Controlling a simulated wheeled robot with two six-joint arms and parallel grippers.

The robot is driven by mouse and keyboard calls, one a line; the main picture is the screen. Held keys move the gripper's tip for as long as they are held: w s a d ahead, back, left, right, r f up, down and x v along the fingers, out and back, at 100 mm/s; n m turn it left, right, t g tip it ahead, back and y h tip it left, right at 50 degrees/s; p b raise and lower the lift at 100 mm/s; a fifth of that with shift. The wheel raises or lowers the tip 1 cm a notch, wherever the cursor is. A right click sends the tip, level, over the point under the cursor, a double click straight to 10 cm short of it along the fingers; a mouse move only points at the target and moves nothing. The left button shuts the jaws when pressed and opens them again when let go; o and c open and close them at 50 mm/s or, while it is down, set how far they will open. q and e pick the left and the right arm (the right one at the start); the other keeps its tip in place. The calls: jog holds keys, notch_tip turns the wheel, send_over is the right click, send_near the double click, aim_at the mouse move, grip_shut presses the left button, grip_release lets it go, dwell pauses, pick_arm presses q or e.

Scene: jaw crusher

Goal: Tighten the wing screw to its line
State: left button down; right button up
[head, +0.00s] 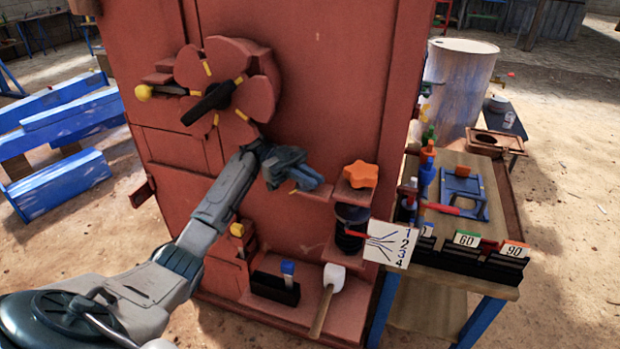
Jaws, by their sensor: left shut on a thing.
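My left arm reaches in from the lower left to the front of the red machine (300,80). My left gripper (297,175) is shut on a small blue part (309,179), which I take for the wing screw. The gripper covers most of it. It sits at the left end of a small red ledge, and a small yellow mark (294,190) shows just below it. I cannot tell how the screw stands against its line. My right gripper is not in view.
An orange star knob (361,174) sits right of my gripper, above a black cylinder and a numbered card (389,244). A handwheel (228,85) with a black bar is up left. A white-headed mallet (330,290) leans below. A tool bench (440,285) stands at right.

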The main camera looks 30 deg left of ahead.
pick_arm(q)
jog(key=c, duration=1.5)
grip_release()
